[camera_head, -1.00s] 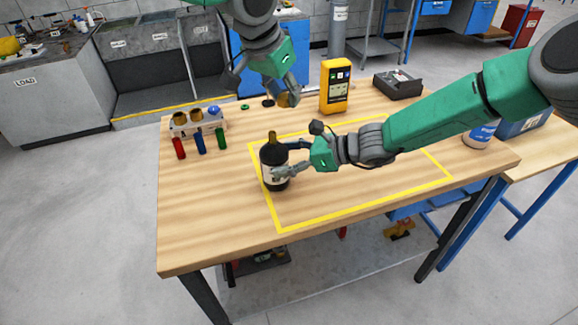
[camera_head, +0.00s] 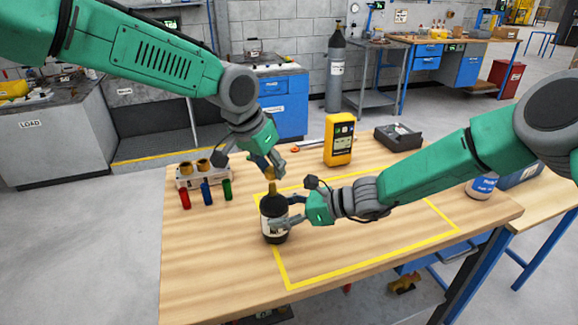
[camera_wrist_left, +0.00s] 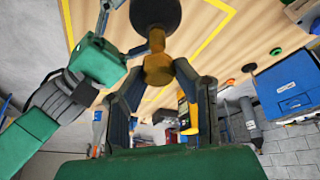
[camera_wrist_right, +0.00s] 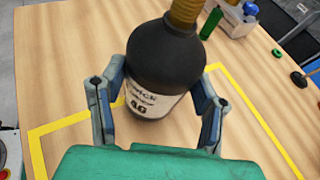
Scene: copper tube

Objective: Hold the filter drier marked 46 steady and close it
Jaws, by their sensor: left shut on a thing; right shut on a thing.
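The filter drier (camera_head: 274,217) is a black bottle with a white label, upright on the table at the left side of the yellow outline. The right wrist view shows the label on the drier (camera_wrist_right: 155,75), reading what looks like 46. My right gripper (camera_head: 287,212) is shut around its body, one finger on each side. My left gripper (camera_head: 271,170) is above it, shut on a brass cap (camera_wrist_left: 158,70) at the top of the brass neck (camera_wrist_left: 156,42). Cap and neck look in line and touching; I cannot tell how far the cap is seated.
A rack (camera_head: 203,175) with brass fittings stands at the left, with red, blue and green cylinders before it. A yellow meter (camera_head: 339,140) and a dark tray (camera_head: 398,137) stand at the back. The front of the table is clear.

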